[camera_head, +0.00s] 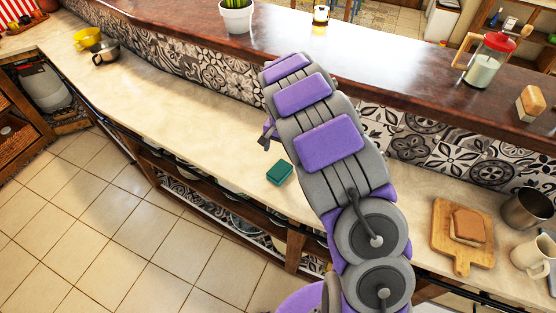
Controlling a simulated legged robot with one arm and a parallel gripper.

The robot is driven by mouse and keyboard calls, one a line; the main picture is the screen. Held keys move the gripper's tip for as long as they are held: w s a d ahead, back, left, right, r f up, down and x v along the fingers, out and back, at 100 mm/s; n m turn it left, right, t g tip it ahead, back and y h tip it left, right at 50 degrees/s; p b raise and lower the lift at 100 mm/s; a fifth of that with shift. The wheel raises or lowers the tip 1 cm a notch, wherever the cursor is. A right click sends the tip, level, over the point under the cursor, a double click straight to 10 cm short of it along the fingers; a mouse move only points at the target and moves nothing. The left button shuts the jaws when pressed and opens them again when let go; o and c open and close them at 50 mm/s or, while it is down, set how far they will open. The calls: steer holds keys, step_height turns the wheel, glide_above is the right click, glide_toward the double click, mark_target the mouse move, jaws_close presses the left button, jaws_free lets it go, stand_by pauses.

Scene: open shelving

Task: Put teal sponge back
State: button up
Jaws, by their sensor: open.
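The teal sponge (280,172) lies flat on the pale countertop (190,125), near its front edge and just left of my purple and grey arm. It is clear of the arm in the picture. Part of my gripper (268,133) shows as a small purple piece at the left side of the arm, above the sponge in the picture. My gripper is open and apart from the sponge; the arm hides most of it.
A cutting board with bread (440,238), a metal pot (527,209) and a mug (535,252) stand at the right. A yellow cup (88,38) and small pot (105,52) are far left. A raised wooden ledge (400,85) runs behind. The left-middle counter is clear.

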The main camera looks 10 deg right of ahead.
steer(key=s+d+r+n, duration=0.1)
steer(key=s+d+r, duration=0.1)
steer(key=s+r, duration=0.7)
steer(key=s+d+r+n, duration=0.1)
steer(key=s+d+r, duration=0.1)
steer(key=s+r, duration=0.65)
steer(key=s+a+n+g, duration=0.1)
steer(key=s+a+n, duration=0.1)
steer(key=s, duration=1)
steer(key=s+a+n, duration=0.3)
steer(key=s, duration=0.9)
steer(key=shift+s+g, duration=0.3)
steer(key=shift+g, duration=0.1)
